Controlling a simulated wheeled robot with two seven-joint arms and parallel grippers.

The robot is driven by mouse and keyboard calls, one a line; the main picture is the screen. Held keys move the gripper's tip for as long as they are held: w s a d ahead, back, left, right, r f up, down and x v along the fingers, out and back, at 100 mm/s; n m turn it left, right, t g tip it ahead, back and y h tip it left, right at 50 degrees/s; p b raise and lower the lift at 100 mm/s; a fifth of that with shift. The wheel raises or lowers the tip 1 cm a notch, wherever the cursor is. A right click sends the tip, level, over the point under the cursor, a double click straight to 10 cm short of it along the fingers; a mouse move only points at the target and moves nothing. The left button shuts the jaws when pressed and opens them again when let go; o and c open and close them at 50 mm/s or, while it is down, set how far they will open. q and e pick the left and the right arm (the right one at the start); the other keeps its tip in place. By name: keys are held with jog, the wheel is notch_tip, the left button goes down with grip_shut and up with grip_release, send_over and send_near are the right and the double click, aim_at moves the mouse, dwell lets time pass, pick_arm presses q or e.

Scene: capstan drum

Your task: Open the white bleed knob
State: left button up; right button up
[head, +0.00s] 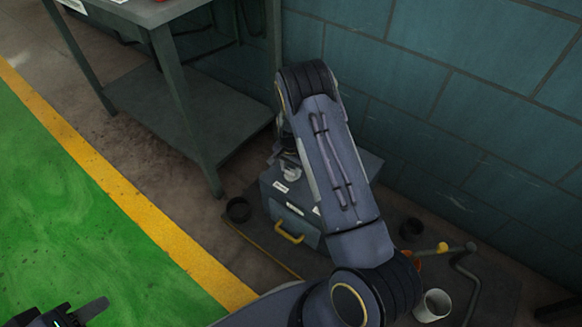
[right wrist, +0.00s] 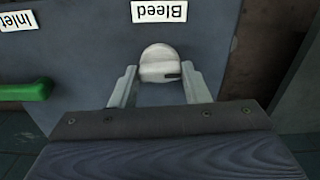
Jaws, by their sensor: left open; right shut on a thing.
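The white bleed knob (right wrist: 159,54) sits on a grey panel in the right wrist view, under an upside-down "Bleed" label (right wrist: 159,11). My right gripper (right wrist: 159,72) has a pale finger on each side of the knob and is shut on it. In the head view my right arm reaches over the grey box (head: 292,214) and hides much of its top; the knob cannot be made out clearly there. My left gripper (head: 68,317) is open and empty at the bottom left, over the green floor, far from the box.
A green handle (right wrist: 26,91) lies left of the knob, by an "Inlet" label (right wrist: 17,20). The box has a yellow handle (head: 289,236). A metal table (head: 200,110) stands behind left. Dark cups, a white cup (head: 433,306) and a bent bar (head: 468,285) lie around.

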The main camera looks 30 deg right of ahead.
aim_at(291, 171)
jog(key=shift+m, duration=0.6)
jog(key=o, duration=1)
notch_tip(291, 171, up, 7)
jog(key=p, duration=0.2)
jog(key=shift+p, duration=0.35)
jog(key=shift+r, duration=0.4)
